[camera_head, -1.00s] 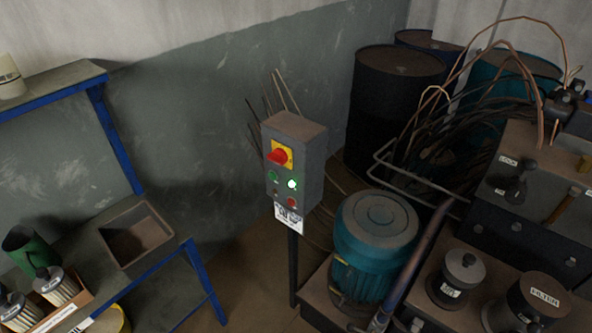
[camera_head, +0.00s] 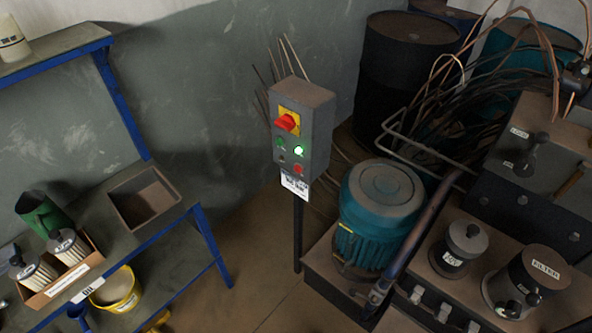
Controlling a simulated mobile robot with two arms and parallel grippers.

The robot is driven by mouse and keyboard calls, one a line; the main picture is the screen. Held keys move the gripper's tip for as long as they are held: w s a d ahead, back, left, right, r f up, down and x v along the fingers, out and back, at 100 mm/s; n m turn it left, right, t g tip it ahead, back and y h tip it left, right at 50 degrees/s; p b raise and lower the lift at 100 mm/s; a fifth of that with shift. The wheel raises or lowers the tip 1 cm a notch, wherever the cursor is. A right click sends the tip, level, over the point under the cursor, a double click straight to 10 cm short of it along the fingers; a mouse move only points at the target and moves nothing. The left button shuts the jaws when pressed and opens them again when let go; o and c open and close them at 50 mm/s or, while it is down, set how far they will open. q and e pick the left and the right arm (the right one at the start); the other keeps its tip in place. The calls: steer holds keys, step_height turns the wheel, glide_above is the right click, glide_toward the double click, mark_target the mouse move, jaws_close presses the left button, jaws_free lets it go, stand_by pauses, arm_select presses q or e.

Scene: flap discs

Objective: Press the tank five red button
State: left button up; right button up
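A grey control box (camera_head: 318,130) stands on a thin post in the middle of the view. On its front is a red rotary switch (camera_head: 287,123) on a yellow plate. Below it are a green button (camera_head: 280,144), a lit green lamp or button (camera_head: 299,151), a small dark knob (camera_head: 281,159) and a small red button (camera_head: 298,169). A white label (camera_head: 295,187) hangs under them; its text is too small to read. I cannot tell which tank the box belongs to. Neither of my grippers is in view.
A teal motor (camera_head: 378,217) and machine block with a filter canister (camera_head: 526,280) stand at the right. Dark drums (camera_head: 405,85) and loose cables are behind. A blue-framed bench (camera_head: 207,245) with an empty bin (camera_head: 146,197) is at left. Floor between is clear.

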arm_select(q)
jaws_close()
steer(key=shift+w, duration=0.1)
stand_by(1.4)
